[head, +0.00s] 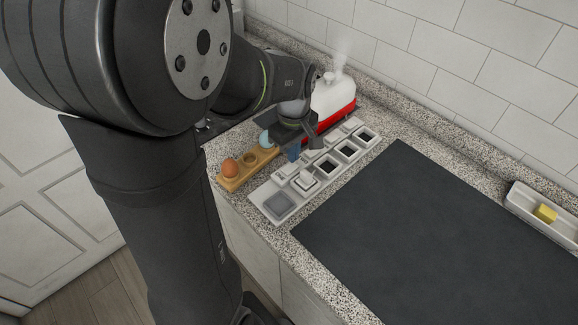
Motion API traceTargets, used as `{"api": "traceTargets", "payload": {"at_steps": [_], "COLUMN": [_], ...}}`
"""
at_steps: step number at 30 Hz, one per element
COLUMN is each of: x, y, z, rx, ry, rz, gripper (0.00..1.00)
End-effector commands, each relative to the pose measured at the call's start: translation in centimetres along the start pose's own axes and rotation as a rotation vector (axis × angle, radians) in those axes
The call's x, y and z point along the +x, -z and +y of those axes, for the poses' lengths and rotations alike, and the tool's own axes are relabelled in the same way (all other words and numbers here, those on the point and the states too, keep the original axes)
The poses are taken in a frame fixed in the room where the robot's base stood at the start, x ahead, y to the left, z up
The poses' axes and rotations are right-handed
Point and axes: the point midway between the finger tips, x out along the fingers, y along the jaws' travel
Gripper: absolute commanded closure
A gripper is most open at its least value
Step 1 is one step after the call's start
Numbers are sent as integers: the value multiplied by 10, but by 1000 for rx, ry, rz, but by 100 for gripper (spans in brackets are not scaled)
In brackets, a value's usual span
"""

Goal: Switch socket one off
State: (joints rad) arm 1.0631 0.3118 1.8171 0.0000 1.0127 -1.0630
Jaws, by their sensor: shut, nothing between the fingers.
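A white socket strip (262,196) lies diagonally on the counter, with a grey panel (279,205) at its near end. Several square sockets run along it, with raised white pieces that look like switches along their left side. The nearest socket (306,183) looks pale and filled; the others look dark. I cannot read which socket is number one or which way any switch is set. My gripper (314,144) is shut and empty, over the left side of the strip near its middle. It hides part of the switch row. I cannot tell whether it touches the strip.
A wooden holder (236,183) with a brown egg (230,168) and a pale blue ball-like item (266,138) lies left of the strip. A red-and-white steaming appliance (334,98) stands behind. A dark mat (420,230) lies right; a white tray (518,207) holds a yellow block (545,213).

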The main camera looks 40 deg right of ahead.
Motion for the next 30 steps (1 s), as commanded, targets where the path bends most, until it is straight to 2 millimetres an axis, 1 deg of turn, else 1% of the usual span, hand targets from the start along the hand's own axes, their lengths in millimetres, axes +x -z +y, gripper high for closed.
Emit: {"api": "traceTargets", "payload": {"at_steps": [8, 30], "x": [1, 12], "y": [0, 0], "z": [0, 0], "rx": [0, 0], "ry": [0, 1], "rz": [0, 0], "gripper": [100, 100]}}
